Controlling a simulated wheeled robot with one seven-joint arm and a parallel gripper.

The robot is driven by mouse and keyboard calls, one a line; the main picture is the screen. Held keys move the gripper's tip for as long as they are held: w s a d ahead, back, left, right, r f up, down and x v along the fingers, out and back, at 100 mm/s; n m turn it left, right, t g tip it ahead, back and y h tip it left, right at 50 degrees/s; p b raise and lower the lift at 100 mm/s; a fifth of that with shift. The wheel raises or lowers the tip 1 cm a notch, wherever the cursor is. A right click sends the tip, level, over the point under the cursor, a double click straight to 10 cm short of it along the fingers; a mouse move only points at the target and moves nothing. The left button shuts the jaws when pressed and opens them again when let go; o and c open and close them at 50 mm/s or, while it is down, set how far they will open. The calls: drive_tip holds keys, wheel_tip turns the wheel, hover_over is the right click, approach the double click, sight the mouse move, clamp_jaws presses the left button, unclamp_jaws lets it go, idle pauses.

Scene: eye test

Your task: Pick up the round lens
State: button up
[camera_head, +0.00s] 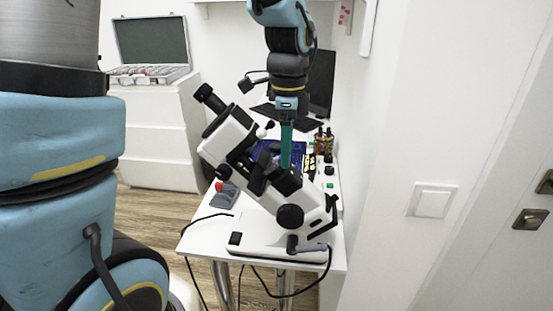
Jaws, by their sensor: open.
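My gripper (287,145) points straight down over the far half of the white table, behind the slit lamp microscope. It is open; one teal finger shows, and its lower end is hidden by the microscope. I cannot make out a round lens. A blue tray (298,148) lies on the table around the finger's position in the picture, partly hidden by the microscope. Whether the finger touches anything there cannot be told.
The white-and-black microscope (233,140) stands on the table's near part. Small bottles (324,142) stand right of the tray; a dark monitor (321,82) is behind. A grey box with a red knob (219,187) is left. An open case (150,72) sits on white drawers.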

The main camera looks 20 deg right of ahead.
drive_tip(key=shift+f, duration=0.2)
clamp_jaws()
idle(0.4)
